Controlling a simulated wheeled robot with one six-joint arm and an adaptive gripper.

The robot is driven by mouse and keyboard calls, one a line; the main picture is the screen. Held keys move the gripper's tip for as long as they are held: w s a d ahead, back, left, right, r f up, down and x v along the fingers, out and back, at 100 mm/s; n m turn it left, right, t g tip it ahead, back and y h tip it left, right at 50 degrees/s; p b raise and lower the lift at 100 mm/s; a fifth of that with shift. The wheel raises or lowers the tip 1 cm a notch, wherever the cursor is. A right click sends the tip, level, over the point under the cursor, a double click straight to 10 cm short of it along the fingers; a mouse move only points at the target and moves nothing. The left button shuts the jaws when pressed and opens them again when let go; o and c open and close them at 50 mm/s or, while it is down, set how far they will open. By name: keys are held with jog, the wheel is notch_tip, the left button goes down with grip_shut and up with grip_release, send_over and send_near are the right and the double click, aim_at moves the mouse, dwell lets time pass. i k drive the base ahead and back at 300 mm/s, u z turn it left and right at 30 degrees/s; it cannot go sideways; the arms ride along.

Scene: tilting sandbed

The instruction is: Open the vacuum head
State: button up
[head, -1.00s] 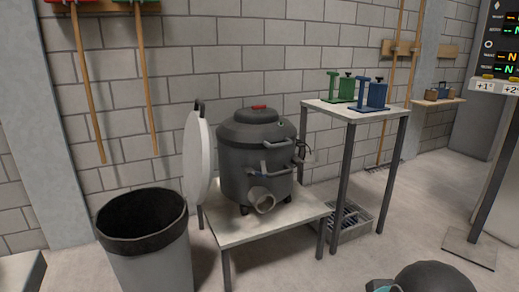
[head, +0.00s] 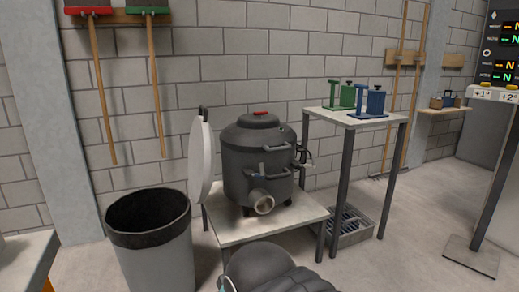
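The vacuum (head: 240,178) is a dark grey drum on a low table in the middle of the view. Its domed vacuum head (head: 255,135) sits on top, with a red button (head: 261,113) and a grey handle on its front. The head looks seated level on the drum. A latch-like metal fitting (head: 268,174) shows on the front, and another (head: 302,156) on the right side. A hose inlet (head: 262,203) points forward below. A dark rounded part of my arm shows at the bottom centre, apart from the vacuum. My gripper's fingers are not in view.
The low table (head: 225,232) has a white upright disc (head: 201,162) at its left. A grey bin (head: 155,255) stands front left. A taller stand (head: 345,117) with green and blue devices is right, a floor grate (head: 350,228) beneath. A display post (head: 490,170) stands far right.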

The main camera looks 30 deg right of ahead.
aim_at(251, 133)
jog(key=z, duration=0.05)
jog(key=i, duration=1.15)
jog(key=z, duration=2)
